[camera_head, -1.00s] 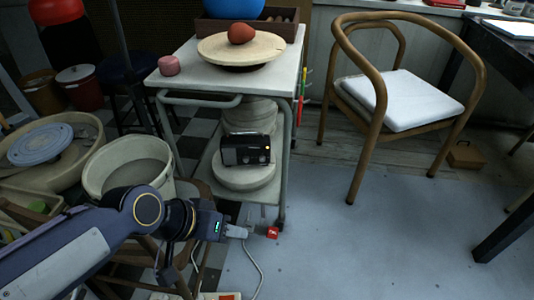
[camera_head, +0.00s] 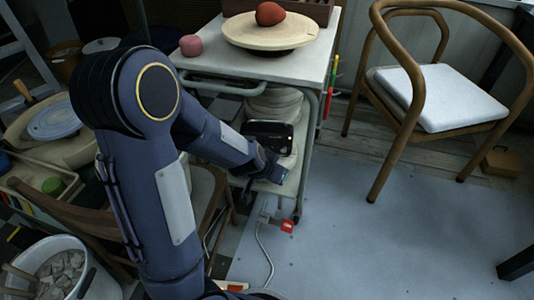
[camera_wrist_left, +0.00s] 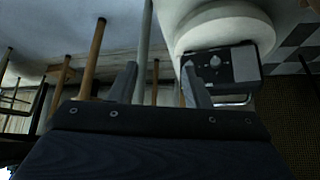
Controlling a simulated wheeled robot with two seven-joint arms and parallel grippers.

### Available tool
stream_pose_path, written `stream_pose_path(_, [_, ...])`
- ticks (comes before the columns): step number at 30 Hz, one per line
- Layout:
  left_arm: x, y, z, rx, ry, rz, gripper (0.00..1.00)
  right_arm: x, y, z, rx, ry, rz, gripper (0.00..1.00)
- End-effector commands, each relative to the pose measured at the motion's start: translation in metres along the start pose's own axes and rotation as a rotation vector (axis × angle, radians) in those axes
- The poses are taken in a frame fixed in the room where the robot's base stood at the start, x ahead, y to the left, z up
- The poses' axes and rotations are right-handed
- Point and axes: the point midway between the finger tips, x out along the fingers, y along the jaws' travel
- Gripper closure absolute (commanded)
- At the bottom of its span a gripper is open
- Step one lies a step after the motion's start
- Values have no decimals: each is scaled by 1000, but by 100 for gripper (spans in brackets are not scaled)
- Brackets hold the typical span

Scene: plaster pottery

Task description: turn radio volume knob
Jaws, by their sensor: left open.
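The left gripper (camera_wrist_left: 159,84) is open and empty, with one finger overlapping the radio's left edge; contact cannot be told. My right gripper is not in view.
The cart top (camera_head: 315,60) overhangs the shelf, and a cart leg (camera_head: 307,160) stands right of the radio. A wooden chair (camera_head: 440,90) is at the right. A red object (camera_head: 287,225) and a white cable (camera_head: 262,252) lie on the floor.

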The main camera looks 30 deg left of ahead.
Motion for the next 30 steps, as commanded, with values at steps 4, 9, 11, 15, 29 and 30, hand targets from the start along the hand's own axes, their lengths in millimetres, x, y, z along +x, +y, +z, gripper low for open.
stream_pose_path(4, [57,-28,15,188,-35,-192,56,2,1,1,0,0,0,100])
stream_pose_path(9, [102,-63,28,469,-70,-433,56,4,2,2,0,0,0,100])
stream_pose_path(11, [113,-74,32,583,-84,-519,56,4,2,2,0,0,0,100])
stream_pose_path(15, [132,-93,33,877,-108,-724,56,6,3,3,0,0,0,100])
stream_pose_path(29, [149,-81,10,1622,-79,-1205,56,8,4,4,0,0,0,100])
stream_pose_path(30, [149,-81,9,1637,-76,-1216,56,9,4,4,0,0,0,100])
